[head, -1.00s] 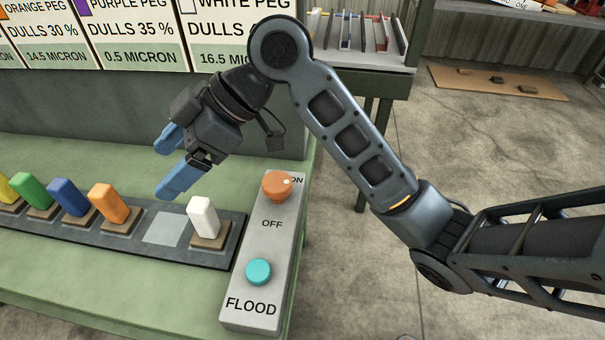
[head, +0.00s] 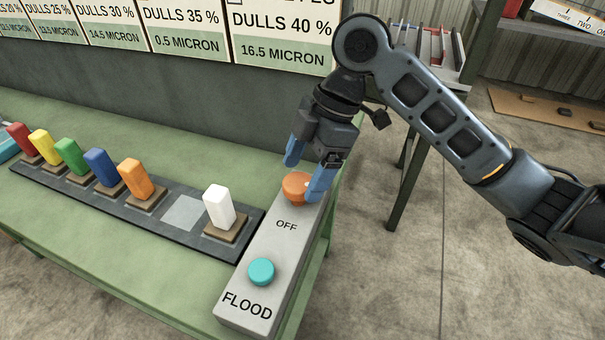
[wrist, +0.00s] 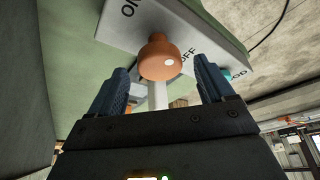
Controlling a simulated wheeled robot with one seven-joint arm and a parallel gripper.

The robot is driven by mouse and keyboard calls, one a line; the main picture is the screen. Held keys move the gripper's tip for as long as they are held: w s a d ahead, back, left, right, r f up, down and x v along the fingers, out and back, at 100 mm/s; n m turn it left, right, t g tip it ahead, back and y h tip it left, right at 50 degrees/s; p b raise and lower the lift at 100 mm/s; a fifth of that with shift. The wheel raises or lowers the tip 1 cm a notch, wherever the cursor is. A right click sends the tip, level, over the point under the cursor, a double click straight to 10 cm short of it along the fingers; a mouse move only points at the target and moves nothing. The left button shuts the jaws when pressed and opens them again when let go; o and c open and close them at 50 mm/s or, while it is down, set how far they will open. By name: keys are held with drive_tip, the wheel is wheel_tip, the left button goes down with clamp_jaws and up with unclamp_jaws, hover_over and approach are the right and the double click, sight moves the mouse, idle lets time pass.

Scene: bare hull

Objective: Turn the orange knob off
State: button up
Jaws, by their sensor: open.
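The orange knob (head: 296,187) sits at the far end of a grey control box (head: 258,310) on the green bench. "OFF" is printed on the box nearer than the knob; "ON" is hidden in the head view but partly shows in the wrist view. My gripper (head: 305,180) is open, its blue fingers pointing down on either side of the knob in the head view. In the wrist view the knob (wrist: 159,57) appears between and just beyond the fingertips, with a pale dot on its face. I cannot tell whether a finger touches it.
A teal button (head: 261,271) sits near the box's "FLOOD" label. A white peg (head: 219,207) stands just left of the box, in a dark rack (head: 120,203) with several coloured pegs and one pale empty square. A grey wall with cards rises behind.

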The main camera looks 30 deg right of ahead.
drive_tip(key=shift+x, duration=0.8)
drive_tip(key=shift+c, duration=0.4)
drive_tip(key=c, duration=1)
drive_tip(key=shift+o, duration=0.2)
